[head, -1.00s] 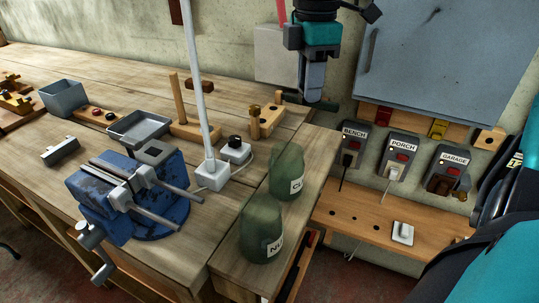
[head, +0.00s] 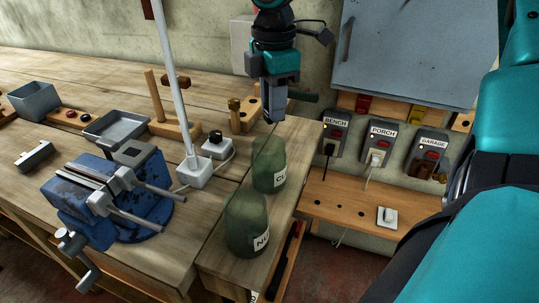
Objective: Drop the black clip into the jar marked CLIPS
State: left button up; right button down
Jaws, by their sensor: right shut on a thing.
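The jar marked with a label starting "CL" (head: 265,160) is green glass and stands on the narrow right part of the bench. A second green jar labelled "NU" (head: 243,222) stands in front of it. My right gripper (head: 271,117) hangs down from the top, just above and slightly behind the CL jar in the picture, with its tips close over the jar's top edge. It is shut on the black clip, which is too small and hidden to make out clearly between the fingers. My left gripper is out of view.
A blue vise (head: 110,200) and a white pole on a white base (head: 193,172) stand left of the jars. Labelled switch boxes (head: 381,140) are on the wall, with a wooden shelf (head: 345,205) below. My teal arm fills the right side.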

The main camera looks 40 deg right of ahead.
jog(key=c, duration=0.8)
grip_release()
notch_tip(320, 180, up, 13)
jog(key=shift+f, duration=0.1)
